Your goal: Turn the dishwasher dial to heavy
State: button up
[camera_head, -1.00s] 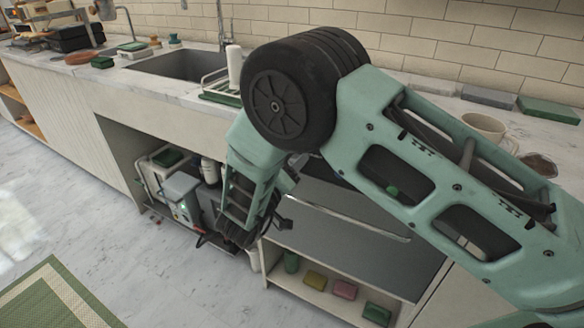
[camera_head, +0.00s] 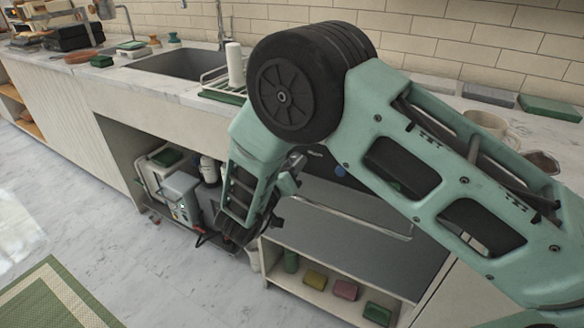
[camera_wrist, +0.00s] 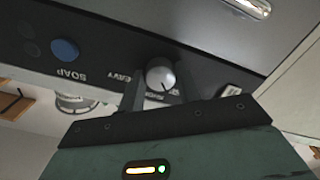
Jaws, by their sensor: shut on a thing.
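The dishwasher (camera_head: 365,225) is the grey-fronted unit under the counter, partly behind my arm in the head view. The wrist view shows its dark control panel (camera_wrist: 105,55) upside down, with a round silver dial (camera_wrist: 160,77). My gripper (camera_wrist: 159,84) is shut on the dial, one finger on each side. A dark mark shows on the dial's face near its lower right. A label ending "EAVY" (camera_wrist: 126,77) is beside the left finger. Other labels around the dial are partly covered by my gripper. In the head view the dial is hidden behind my arm.
A blue button (camera_wrist: 65,49) marked SOAP is on the same panel. The dishwasher's handle bar (camera_head: 345,217) crosses its front. A shelf with coloured blocks (camera_head: 345,290) is below. A grey box (camera_head: 182,193) stands in the open bay to the left.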

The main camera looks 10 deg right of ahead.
jog(key=m+b, duration=0.2)
jog(key=m, duration=0.3)
jog(key=shift+a+f+m, duration=0.1)
jog(key=shift+f+m, duration=0.05)
jog(key=shift+m, duration=0.15)
jog(key=m+b, duration=0.3)
jog(key=m, duration=0.2)
jog(key=shift+m+b, duration=0.3)
jog(key=shift+b, duration=0.05)
jog(key=m+b, duration=0.5)
jog(key=shift+f, duration=0.1)
jog(key=m+b, duration=0.4)
jog(key=shift+r, duration=0.2)
jog(key=shift+a+m, duration=0.1)
jog(key=shift+m, duration=0.2)
jog(key=o, duration=1)
jog(key=shift+r, duration=0.1)
jog(key=p+v, duration=0.1)
jog(key=v, duration=1.6)
jog(key=shift+a, duration=0.1)
